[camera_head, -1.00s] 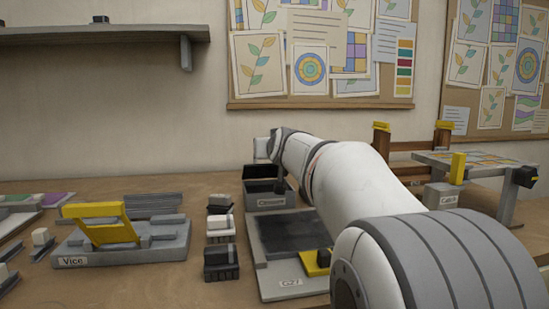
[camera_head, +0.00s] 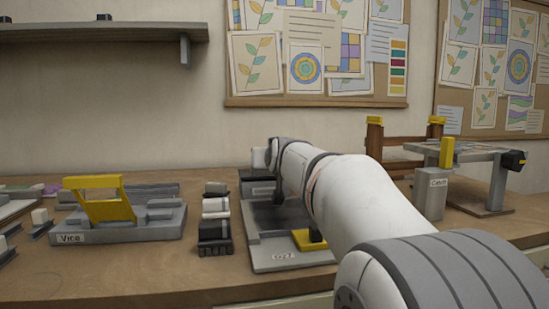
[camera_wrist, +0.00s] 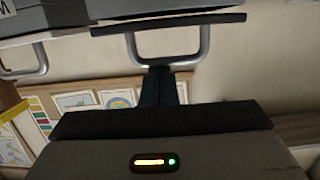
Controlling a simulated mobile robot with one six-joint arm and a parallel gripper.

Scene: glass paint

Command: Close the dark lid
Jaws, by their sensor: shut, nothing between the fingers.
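A dark grey box (camera_head: 262,187) stands at the back of the bench, beyond a grey tray with a dark panel (camera_head: 268,218). My arm and wrist cover much of it, so I cannot tell how its lid stands. In the wrist view, a grey body with a dark edge strip (camera_wrist: 168,23) and a U-shaped grey handle (camera_wrist: 206,45) fills the top. I cannot tell whether this strip is the dark lid. My gripper (camera_wrist: 162,70) is shut and empty, its fingertips at the handle's crossbar in the picture; contact is unclear.
A grey vice (camera_head: 120,222) with a yellow part stands left. Several small blocks (camera_head: 215,228) line the tray's left side. A yellow block (camera_head: 309,239) is at the tray's front. A grey stand (camera_head: 431,194) and raised table are right.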

